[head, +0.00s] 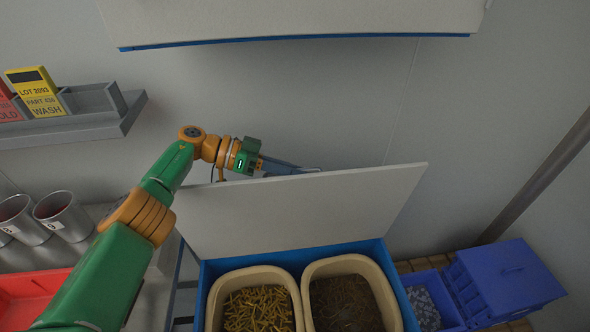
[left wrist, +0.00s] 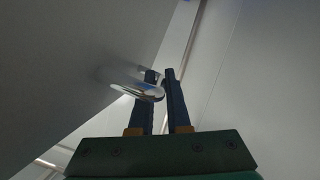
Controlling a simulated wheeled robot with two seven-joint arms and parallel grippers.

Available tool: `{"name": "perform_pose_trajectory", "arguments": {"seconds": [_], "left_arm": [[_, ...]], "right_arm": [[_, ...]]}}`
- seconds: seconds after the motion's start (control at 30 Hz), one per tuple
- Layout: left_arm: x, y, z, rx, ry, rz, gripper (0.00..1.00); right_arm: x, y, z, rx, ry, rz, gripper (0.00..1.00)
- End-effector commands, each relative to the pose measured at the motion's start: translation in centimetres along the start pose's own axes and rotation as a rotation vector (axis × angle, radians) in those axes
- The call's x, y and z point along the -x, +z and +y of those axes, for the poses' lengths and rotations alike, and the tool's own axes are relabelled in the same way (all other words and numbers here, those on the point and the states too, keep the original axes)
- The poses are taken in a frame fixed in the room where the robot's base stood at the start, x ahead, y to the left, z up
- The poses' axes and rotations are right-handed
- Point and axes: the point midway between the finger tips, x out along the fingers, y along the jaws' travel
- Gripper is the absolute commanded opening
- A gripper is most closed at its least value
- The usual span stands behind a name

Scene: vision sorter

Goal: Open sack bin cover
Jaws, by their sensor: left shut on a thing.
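The sack bin cover (head: 300,210) is a flat grey panel, tilted up steeply behind the blue sack bin (head: 290,258). Two beige tubs stand uncovered in the bin, the left tub (head: 226,286) with yellow pieces and the right tub (head: 388,284) with dark brown matter. My left gripper (head: 306,170) is at the cover's top edge, its fingertips partly behind it. The left wrist view shows my left gripper (left wrist: 160,76) shut on the shiny metal cover handle (left wrist: 134,89), beside the cover's grey face (left wrist: 70,60). My right gripper is not in view.
A second grey panel with a blue edge (head: 300,40) hangs above. A wall shelf (head: 80,128) with label cards and metal cups (head: 62,213) are at left, above a red tray (head: 30,292). Blue crates (head: 505,278) stand at right. Grey wall lies behind the cover.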

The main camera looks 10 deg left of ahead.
Motion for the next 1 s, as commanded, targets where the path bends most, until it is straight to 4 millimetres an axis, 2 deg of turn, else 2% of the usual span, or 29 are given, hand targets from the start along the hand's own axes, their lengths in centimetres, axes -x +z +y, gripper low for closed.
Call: {"name": "perform_pose_trajectory", "arguments": {"seconds": [0.53, 0.57, 0.6, 0.67, 1.0], "left_arm": [[-0.11, 0.38, -0.08, 0.003, -0.002, -0.008, 0.00], [-0.11, 0.38, -0.08, 0.003, -0.002, -0.008, 0.20], [-0.11, 0.38, -0.07, 0.003, -0.002, -0.008, 0.31], [-0.10, 0.33, -0.06, 0.002, -0.002, -0.006, 0.45], [0.05, -0.24, 0.08, -0.002, -0.001, -0.003, 0.45]], "right_arm": [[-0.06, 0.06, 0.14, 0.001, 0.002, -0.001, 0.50], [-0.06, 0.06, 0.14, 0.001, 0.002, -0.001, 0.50], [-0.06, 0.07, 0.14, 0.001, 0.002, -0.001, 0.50], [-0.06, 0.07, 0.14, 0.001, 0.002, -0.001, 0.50], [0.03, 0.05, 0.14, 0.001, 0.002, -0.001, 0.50]]}}
